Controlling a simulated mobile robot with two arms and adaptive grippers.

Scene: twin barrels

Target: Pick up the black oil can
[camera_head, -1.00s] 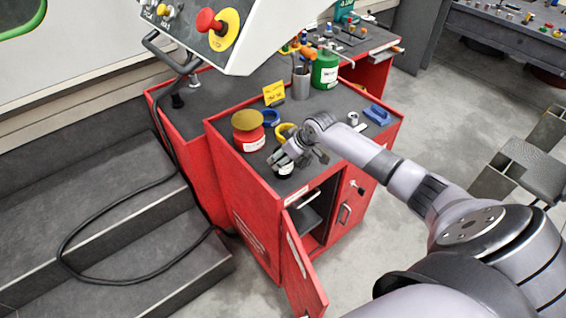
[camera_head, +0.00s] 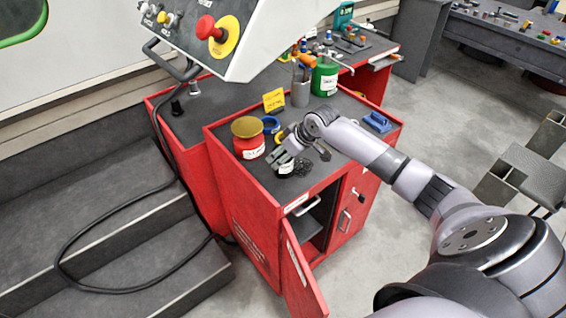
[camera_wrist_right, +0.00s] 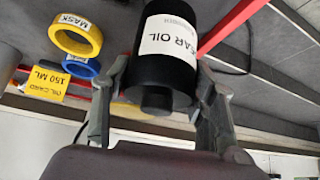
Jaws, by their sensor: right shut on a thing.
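The black oil can (camera_wrist_right: 168,55) shows large in the right wrist view, with a white label reading "...EAR OIL" and a narrower neck toward me. My right gripper (camera_wrist_right: 160,78) has one finger on each side of it and is shut on it. In the head view, this gripper (camera_head: 302,157) is over the near part of the red cabinet's top. There the can (camera_head: 286,168) shows mostly as its white label beside the fingers. I cannot tell whether its base touches the top. My left gripper is not in view.
The red cabinet (camera_head: 240,200) has an open lower door (camera_head: 300,275). Near the can stand a red can with a tan lid (camera_head: 248,143), yellow tape (camera_head: 279,137), blue tape (camera_head: 271,124) and a yellow card (camera_head: 274,100). A control panel (camera_head: 255,45) overhangs the cabinet.

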